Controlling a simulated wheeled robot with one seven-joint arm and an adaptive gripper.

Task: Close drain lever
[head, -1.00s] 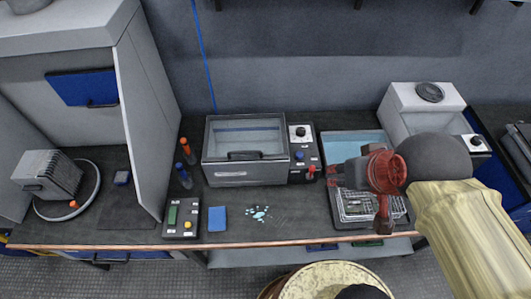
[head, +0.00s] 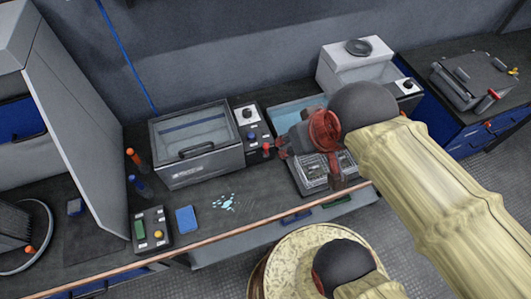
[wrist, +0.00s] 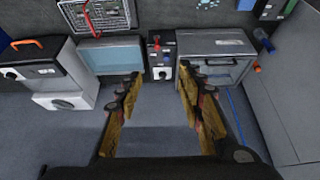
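A small red upright part (head: 266,150), which looks like the drain lever, stands at the front right of the lidded tank (head: 197,172), by the control panel (head: 252,132). It also shows as a red spot in the wrist view (wrist: 157,40). Whether it is open or closed is too small to tell. My gripper (head: 284,144) is above the sink area, right of this red part and apart from it. In the wrist view my gripper (wrist: 162,84) has its two fingers wide apart with nothing between them.
A wire basket (wrist: 118,14) with a curved red piece sits beside the water basin (wrist: 110,54). A white machine (head: 352,65) stands at the back right. A blue sponge (head: 186,219), blue spill drops (head: 226,202) and a keypad box (head: 152,230) lie on the left counter.

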